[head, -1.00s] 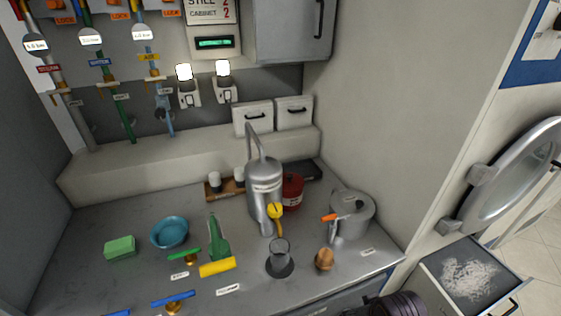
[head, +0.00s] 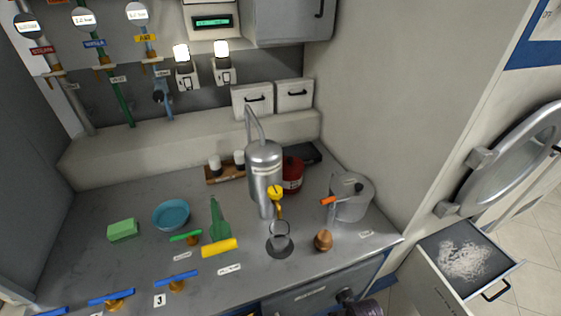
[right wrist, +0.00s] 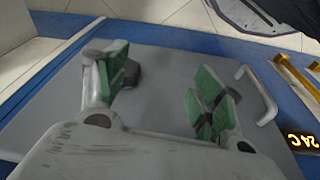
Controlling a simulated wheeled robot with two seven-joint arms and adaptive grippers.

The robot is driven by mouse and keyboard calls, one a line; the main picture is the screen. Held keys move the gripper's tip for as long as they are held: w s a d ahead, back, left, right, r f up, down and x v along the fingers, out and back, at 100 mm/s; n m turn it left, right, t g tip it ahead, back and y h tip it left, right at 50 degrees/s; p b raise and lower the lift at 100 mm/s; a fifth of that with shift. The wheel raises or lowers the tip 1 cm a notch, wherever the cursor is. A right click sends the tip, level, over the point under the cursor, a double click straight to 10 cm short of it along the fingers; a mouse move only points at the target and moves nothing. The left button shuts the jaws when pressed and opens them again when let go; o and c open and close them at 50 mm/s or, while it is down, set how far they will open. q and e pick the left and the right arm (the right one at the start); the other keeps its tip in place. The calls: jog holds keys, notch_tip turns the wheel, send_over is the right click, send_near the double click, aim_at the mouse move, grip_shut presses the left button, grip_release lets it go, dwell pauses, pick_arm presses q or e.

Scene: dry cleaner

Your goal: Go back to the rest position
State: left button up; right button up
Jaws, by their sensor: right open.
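My right gripper (right wrist: 160,90) shows in the right wrist view. Its two green-padded fingers stand wide apart with nothing between them. A flat grey panel with a blue border lies behind the fingers; I cannot tell how far off it is. In the head view only a dark rounded part, likely of my right arm, shows at the bottom edge, right of centre. My left gripper is not in view.
The counter (head: 120,270) holds a metal still (head: 265,170), a grey pot (head: 352,200), a blue bowl (head: 171,215), a green sponge (head: 123,230) and several valve handles. An open drawer (head: 430,275) with white shreds juts out at the right, below a round door (head: 520,160).

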jog(key=s+f, duration=0.4)
jog(key=f, duration=0.6)
jog(key=s+d+f, duration=0.2)
jog(key=s+f, duration=0.7)
jog(key=s, duration=0.2)
jog(key=s+d+f+g, duration=0.1)
jog(key=s+d+f, duration=0.1)
jog(key=s+f, duration=0.8)
jog(key=shift+s+d+f+g, duration=0.2)
jog(key=shift+s+d+g, duration=0.05)
jog(key=shift+s+g, duration=0.1)
